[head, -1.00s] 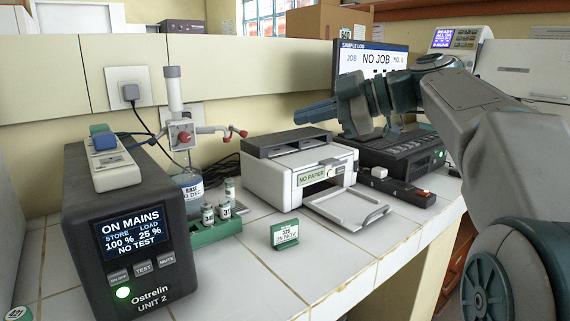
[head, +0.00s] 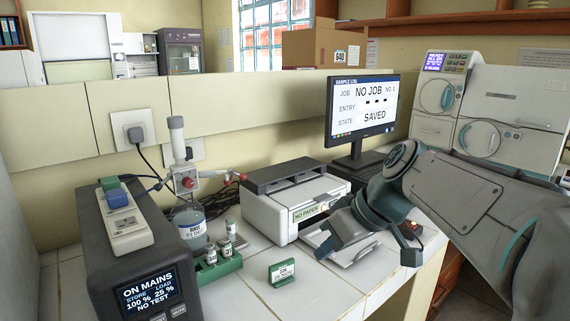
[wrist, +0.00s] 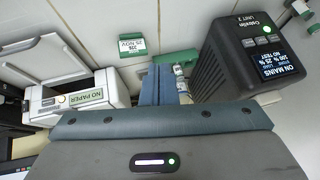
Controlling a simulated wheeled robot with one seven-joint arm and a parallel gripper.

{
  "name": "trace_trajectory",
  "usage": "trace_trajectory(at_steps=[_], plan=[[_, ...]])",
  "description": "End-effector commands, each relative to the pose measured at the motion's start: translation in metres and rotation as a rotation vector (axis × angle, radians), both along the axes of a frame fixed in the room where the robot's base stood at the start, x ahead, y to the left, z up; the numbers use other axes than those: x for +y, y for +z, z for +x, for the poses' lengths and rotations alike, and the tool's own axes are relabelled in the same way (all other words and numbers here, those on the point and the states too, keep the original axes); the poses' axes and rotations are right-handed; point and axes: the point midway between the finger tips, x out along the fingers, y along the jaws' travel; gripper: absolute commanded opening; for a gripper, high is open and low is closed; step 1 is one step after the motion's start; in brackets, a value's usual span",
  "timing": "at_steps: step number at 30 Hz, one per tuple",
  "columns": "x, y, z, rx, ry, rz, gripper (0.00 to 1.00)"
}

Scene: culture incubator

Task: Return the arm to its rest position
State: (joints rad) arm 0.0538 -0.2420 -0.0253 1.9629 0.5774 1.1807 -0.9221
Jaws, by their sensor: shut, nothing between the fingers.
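My arm (head: 465,190) reaches in from the right in the head view, bent at the wrist. Its end hangs in front of the printer's right side and hides part of the printer tray. In the wrist view my gripper (wrist: 157,86) is shut, its two fingers together with nothing between them. The fingers point toward the bench, where the green-and-white card (wrist: 131,45) and the vial rack lie beyond them. I see no contact with either.
A power unit (head: 127,290), a green vial rack (head: 217,270), a small card (head: 282,272) and a white printer (head: 272,218) stand on the tiled bench. Behind are a monitor (head: 362,115) reading SAVED and a white instrument (head: 435,100). Bare tiles lie in front of the card.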

Motion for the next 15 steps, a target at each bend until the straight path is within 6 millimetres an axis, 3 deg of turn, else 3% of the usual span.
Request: trace_trajectory(at_steps=[1,9,15], plan=[[-0.006,0.006,-0.015,0.055,-0.074,-0.035,0.0],[-0.047,-0.025,-0.085,0.231,-0.49,-0.215,0.0],[-0.067,-0.039,-0.116,0.25,-0.67,-0.285,0.0]])
